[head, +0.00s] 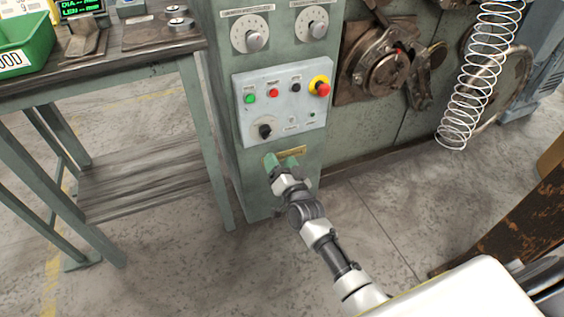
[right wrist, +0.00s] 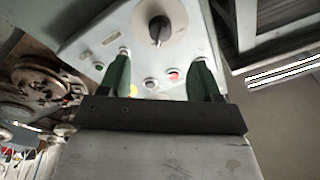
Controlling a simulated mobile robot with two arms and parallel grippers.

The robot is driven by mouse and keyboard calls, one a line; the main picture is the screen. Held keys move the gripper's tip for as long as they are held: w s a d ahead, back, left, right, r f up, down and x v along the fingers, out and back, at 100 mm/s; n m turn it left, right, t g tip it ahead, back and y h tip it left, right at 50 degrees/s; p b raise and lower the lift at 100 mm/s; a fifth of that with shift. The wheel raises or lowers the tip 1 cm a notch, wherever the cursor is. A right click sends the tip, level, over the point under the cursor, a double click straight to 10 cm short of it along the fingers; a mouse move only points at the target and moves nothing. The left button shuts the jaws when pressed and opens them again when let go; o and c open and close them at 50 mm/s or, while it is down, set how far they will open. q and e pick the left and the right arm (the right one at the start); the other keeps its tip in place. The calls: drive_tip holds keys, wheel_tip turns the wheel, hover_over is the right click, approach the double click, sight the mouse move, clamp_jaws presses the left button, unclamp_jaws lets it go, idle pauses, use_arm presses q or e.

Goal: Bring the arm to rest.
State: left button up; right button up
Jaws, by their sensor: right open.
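My right gripper (head: 281,161) is open and empty, just below the grey control panel (head: 307,134) of the green machine cabinet. In the right wrist view its two green fingers (right wrist: 160,62) stand apart with nothing between them; the panel shows beyond them with the black rotary knob (right wrist: 158,30). In the head view that knob (head: 265,131) sits at the panel's lower left, above the gripper. I cannot tell whether the fingers touch the cabinet. My left gripper is not in view.
The panel carries a green button (head: 250,99), a red button (head: 273,93) and a red emergency stop (head: 322,88). Two dials (head: 249,34) are above. A coiled spring (head: 466,100) hangs at the right. A workbench (head: 130,62) with a green bin (head: 24,45) stands left. The floor in front is clear.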

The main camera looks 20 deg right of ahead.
drive_tip(key=shift+s, duration=0.55)
drive_tip(key=shift+f, duration=0.1)
